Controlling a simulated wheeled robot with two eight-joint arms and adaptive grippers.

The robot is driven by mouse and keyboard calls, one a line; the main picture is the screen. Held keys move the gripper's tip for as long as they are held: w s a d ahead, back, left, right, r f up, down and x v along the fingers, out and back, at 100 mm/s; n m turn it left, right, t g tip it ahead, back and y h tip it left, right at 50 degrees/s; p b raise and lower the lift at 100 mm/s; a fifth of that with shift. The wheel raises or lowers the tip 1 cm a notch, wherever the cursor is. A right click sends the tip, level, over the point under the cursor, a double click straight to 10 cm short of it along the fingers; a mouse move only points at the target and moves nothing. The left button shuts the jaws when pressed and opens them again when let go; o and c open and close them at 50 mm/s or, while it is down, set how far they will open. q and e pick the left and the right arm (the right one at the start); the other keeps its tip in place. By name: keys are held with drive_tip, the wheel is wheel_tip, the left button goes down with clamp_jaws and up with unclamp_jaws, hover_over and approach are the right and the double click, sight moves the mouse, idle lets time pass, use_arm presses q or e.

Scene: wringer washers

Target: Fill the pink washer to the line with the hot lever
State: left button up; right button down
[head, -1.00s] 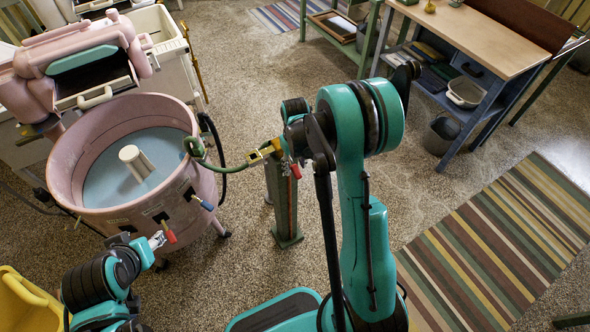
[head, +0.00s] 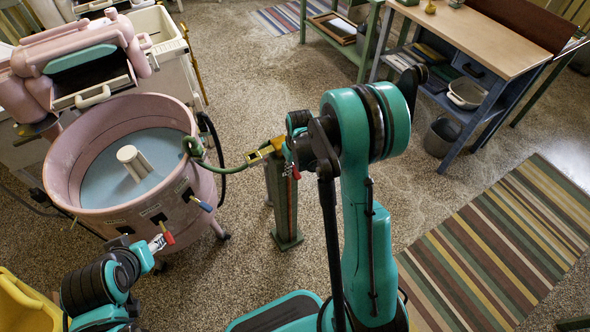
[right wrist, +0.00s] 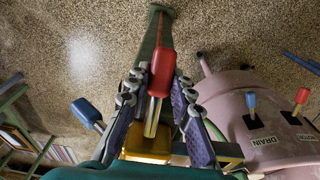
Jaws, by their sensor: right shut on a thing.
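The pink washer (head: 72,160) stands at the left with pale blue water (head: 105,185) around a white agitator (head: 134,162). A green hose (head: 212,166) runs over its rim from a brass valve (head: 260,153) on a green post (head: 285,215). My right gripper (head: 291,165) is at the valve. In the right wrist view its fingers (right wrist: 160,85) are shut on the red hot lever (right wrist: 161,70); a blue lever (right wrist: 87,113) is beside them. My left gripper (head: 157,243) is by the washer's red front lever (head: 168,238); its jaw opening is unclear. I cannot make out the fill line.
The washer's front has a blue drain lever (right wrist: 251,103) and a red motor lever (right wrist: 301,99). A pink wringer (head: 75,55) overhangs the tub. A workbench (head: 475,35) and grey bin (head: 441,135) stand at the back right. A striped rug (head: 500,245) lies at the right.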

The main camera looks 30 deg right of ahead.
drive_tip(key=shift+f, duration=0.1)
drive_tip(key=c, duration=1.3)
unclamp_jaws()
drive_tip(key=r, duration=0.4)
drive_tip(key=s+r, duration=0.1)
drive_tip(key=r, duration=0.7)
drive_tip(key=shift+s, duration=0.4)
drive_tip(key=shift+f, duration=0.1)
